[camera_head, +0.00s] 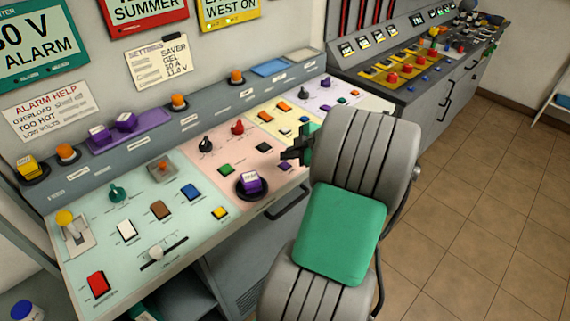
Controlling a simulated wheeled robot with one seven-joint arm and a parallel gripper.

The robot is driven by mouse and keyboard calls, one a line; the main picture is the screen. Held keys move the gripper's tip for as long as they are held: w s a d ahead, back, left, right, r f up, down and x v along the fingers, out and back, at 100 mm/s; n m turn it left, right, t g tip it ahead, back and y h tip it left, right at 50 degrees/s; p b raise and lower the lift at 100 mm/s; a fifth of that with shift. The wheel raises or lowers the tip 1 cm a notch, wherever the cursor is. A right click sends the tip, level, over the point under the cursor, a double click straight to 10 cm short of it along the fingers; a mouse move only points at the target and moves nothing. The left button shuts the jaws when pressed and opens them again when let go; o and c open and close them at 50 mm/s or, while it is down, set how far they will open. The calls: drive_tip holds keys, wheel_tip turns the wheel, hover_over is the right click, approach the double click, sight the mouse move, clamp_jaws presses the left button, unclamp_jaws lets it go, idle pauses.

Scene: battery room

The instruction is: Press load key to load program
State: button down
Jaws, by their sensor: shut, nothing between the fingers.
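The control desk (110,270) has coloured panels of keys, knobs and switches. A purple key (250,180) with a small white label sits on a dark round base on the pink panel. Its label is too small to read, so I cannot tell whether it is the load key. My gripper (286,158) is dark and shut, with nothing held. In the picture it lies over the seam of the pink and yellow panels, up and to the right of the purple key. I cannot tell its height above the desk. My arm hides part of the desk's right side.
Two purple keys (111,128) stand on a purple holder on the rear ledge. Orange buttons (179,102) and a yellow key (31,168) are also there. A second console (405,75) stands behind. Tiled floor (480,190) is clear at right.

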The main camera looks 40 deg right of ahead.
sight(287, 165)
drive_tip(key=shift+f, duration=0.15)
drive_tip(key=shift+f+b, duration=0.3)
drive_tip(key=shift+b, duration=0.4)
drive_tip(key=shift+f+b, duration=0.45)
drive_tip(key=shift+b, duration=0.15)
idle(0.6)
drive_tip(key=shift+r, duration=0.9)
drive_tip(key=shift+p, duration=0.3)
drive_tip(key=shift+r+p, duration=1.2)
drive_tip(key=shift+r, duration=1.35)
